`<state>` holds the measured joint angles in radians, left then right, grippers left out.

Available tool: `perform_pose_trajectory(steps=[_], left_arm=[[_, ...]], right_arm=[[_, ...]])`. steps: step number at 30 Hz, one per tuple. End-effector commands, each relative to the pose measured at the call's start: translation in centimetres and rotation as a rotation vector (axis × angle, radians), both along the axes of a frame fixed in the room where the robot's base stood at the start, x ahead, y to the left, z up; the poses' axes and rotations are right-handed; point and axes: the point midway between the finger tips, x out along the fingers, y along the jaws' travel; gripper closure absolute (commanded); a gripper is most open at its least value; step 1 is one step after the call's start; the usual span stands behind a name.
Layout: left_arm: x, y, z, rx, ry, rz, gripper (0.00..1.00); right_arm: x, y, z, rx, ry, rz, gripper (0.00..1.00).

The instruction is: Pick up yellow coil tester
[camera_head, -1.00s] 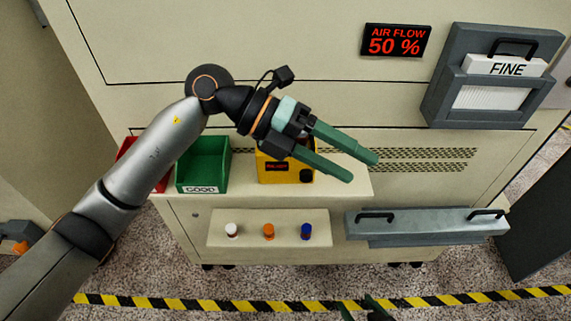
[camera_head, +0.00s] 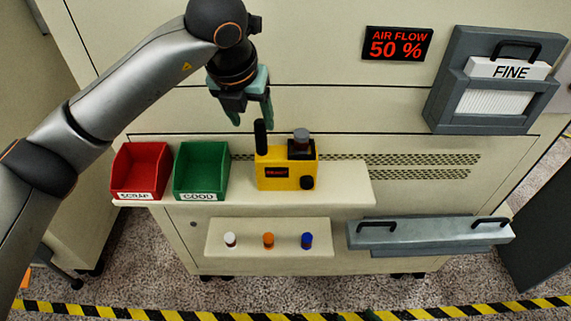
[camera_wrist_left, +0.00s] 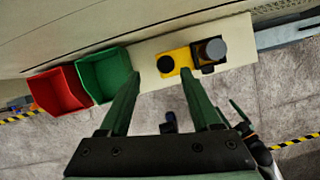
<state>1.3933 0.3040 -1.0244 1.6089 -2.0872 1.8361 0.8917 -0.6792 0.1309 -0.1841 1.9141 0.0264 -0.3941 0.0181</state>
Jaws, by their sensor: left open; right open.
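The yellow coil tester (camera_head: 273,178) stands upright on the cream shelf (camera_head: 345,190). My left gripper (camera_head: 253,118) is open and empty, above and slightly left of the tester, fingers pointing down. In the left wrist view the tester (camera_wrist_left: 172,62) lies beyond the fingertips of the left gripper (camera_wrist_left: 160,85), nearer the right finger, apart from it as far as I can tell. My right gripper does not clearly show now.
A red SCRAP bin (camera_head: 140,168) and a green GOOD bin (camera_head: 202,170) stand left of the tester. A lower ledge (camera_head: 220,240) holds white, orange and blue spools. A grey handled bar (camera_head: 430,234) is at right. The shelf right of the tester is clear.

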Motion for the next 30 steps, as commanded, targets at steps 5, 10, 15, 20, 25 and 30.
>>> perform_pose_trajectory(steps=[5,10,15,20,25,30], left_arm=[[0.4,-0.2,-1.2,-0.001,0.0,-0.003,0.36],[1.2,-0.9,-3.2,0.0,0.004,-0.003,0.36],[2.0,-1.2,-5.3,-0.002,0.002,-0.003,0.36],[2.2,-1.3,-5.8,-0.002,-0.002,-0.004,0.36],[2.2,-1.3,-5.7,-0.002,-0.002,-0.004,0.39],[2.2,-1.3,-5.7,-0.002,-0.002,-0.004,0.58]], right_arm=[[0.0,0.0,0.2,0.0,0.0,0.0,0.26],[0.0,0.0,1.0,0.0,0.0,0.0,0.26],[0.0,0.0,1.2,0.0,0.0,0.0,0.26],[0.0,0.0,1.2,0.0,0.0,0.0,0.26],[0.0,0.0,1.2,0.0,0.0,0.0,0.26],[0.0,0.0,1.2,0.0,0.0,0.0,0.26]])
